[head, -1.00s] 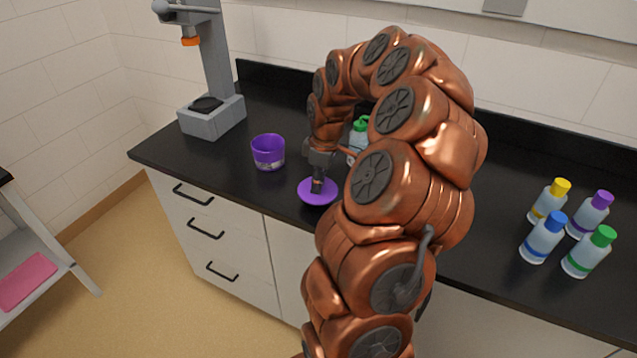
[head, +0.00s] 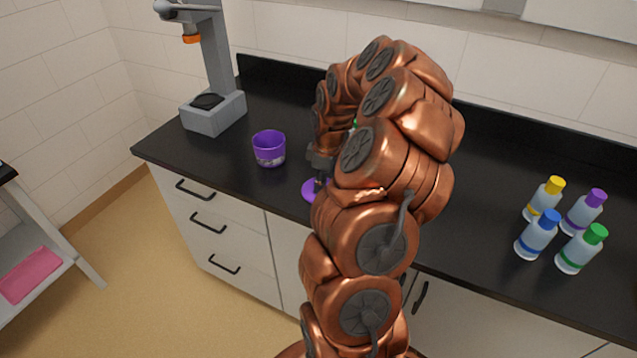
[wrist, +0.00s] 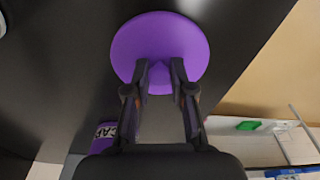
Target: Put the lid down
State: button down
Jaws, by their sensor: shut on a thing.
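The purple round lid (head: 309,190) is at the black counter, near its front edge, partly hidden by my arm in the head view. In the wrist view the lid (wrist: 160,40) shows as a full purple disc. My gripper (head: 319,182) is above the lid, with its fingers (wrist: 160,75) shut on the lid's middle. I cannot tell whether the lid touches the counter. The purple cup (head: 269,148) with a pale label band stands open, to the left of the lid. In the wrist view a purple labelled part (wrist: 105,132) shows at lower left.
A grey stand with an orange tip (head: 213,112) is at the counter's back left. Several capped bottles (head: 541,235) stand at the right. The black counter (head: 475,165) is clear between my arm and the bottles. A pink item (head: 30,275) lies on a side shelf.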

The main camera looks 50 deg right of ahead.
jog(key=shift+f, duration=0.2)
jog(key=c, duration=1)
grip_release()
jog(key=shift+r, duration=0.1)
